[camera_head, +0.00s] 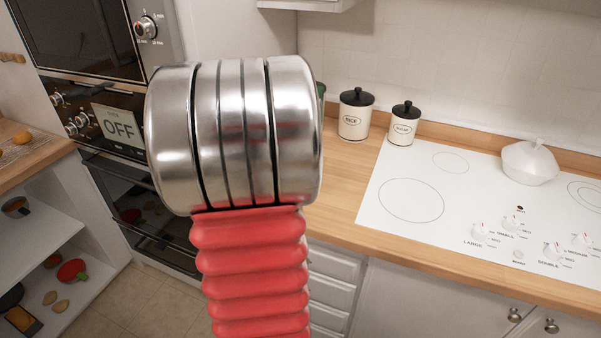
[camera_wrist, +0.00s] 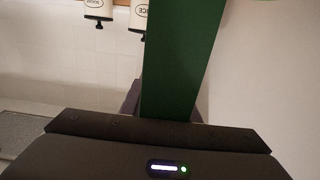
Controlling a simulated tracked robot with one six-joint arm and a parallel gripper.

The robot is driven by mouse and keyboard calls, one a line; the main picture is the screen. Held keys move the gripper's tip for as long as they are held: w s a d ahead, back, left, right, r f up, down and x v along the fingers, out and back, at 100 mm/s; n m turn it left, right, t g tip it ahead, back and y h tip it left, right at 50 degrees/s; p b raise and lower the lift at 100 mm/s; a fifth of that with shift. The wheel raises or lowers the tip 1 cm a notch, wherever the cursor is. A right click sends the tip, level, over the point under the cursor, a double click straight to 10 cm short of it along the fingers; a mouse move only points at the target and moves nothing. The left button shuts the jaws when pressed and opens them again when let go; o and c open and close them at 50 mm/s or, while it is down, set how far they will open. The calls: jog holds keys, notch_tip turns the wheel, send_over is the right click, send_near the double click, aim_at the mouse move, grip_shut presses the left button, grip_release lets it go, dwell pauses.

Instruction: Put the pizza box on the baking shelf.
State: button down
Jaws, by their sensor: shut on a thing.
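A green flat panel (camera_wrist: 180,60), which looks like the pizza box seen edge-on, runs up from my gripper (camera_wrist: 163,108) in the wrist view. My gripper is shut on it; dark finger parts show at both sides of its lower end. In the head view my own arm hides the gripper and nearly all of the box; only a small green bit (camera_head: 320,90) shows at the arm's right edge. No shelf is labelled as the baking shelf. White open shelves (camera_head: 50,232) stand at the lower left, and I cannot tell if one of them is it.
The wooden counter (camera_head: 345,190) holds two lidded canisters (camera_head: 354,118), a white hob (camera_head: 455,200) and a white lidded dish (camera_head: 530,162). Tiled floor (camera_head: 150,300) shows clear below.

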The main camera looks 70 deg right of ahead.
jog(key=shift+s, duration=0.1)
jog(key=shift+f, duration=2.85)
jog(key=shift+f, duration=2.1)
jog(key=c, duration=1.4)
grip_release()
jog(key=shift+f, duration=0.1)
jog(key=shift+o, duration=0.2)
jog(key=shift+w+a, duration=0.15)
jog(key=shift+a, duration=1.75)
jog(key=shift+w+a, duration=0.1)
jog(key=shift+a, duration=1.75)
